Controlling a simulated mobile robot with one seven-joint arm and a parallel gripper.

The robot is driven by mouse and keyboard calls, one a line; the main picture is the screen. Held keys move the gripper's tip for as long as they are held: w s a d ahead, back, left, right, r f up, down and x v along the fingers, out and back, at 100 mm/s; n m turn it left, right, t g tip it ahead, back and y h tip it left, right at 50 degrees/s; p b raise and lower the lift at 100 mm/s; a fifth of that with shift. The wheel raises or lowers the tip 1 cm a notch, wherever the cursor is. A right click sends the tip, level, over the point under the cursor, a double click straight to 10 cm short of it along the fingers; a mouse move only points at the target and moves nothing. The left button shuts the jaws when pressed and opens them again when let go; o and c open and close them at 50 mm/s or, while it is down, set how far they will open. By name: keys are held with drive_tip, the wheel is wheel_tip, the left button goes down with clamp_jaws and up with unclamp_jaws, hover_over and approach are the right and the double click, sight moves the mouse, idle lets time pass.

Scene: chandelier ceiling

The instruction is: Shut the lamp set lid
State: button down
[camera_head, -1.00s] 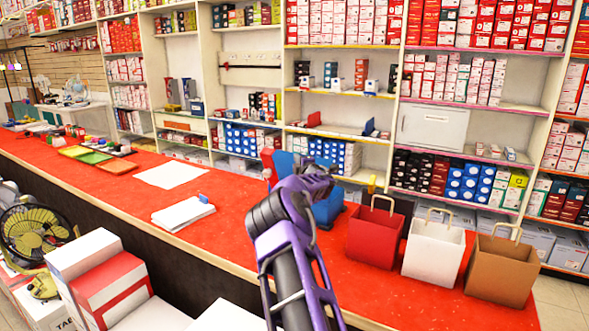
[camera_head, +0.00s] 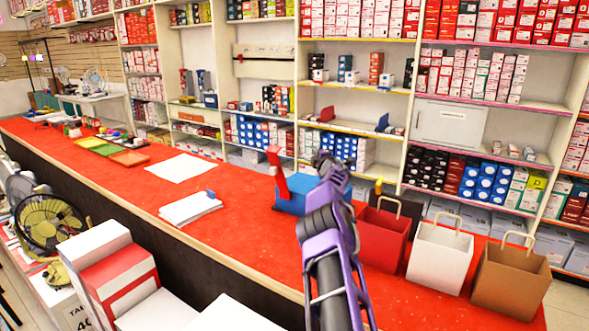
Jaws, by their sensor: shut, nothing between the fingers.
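A blue box-like thing (camera_head: 291,197) stands on the red counter with a thin red piece (camera_head: 277,172) standing up at its left. I take it for the lamp set, but cannot read any label. My arm crosses in front of its right side, so that part is hidden. My gripper (camera_head: 327,160) is at the end of the purple arm, above and at the right of the blue thing. It looks shut and empty. I cannot tell whether it touches the blue thing.
Red (camera_head: 384,238), white (camera_head: 438,255) and brown (camera_head: 510,280) paper bags stand right of my arm. A paper stack (camera_head: 189,208) and a white sheet (camera_head: 182,168) lie at the left. Stocked shelves (camera_head: 352,60) stand behind the counter.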

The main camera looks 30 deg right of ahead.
drive_tip(key=shift+w+d+f, duration=0.1)
drive_tip(key=shift+w+d, duration=0.05)
drive_tip(key=shift+d, duration=0.15)
idle(0.4)
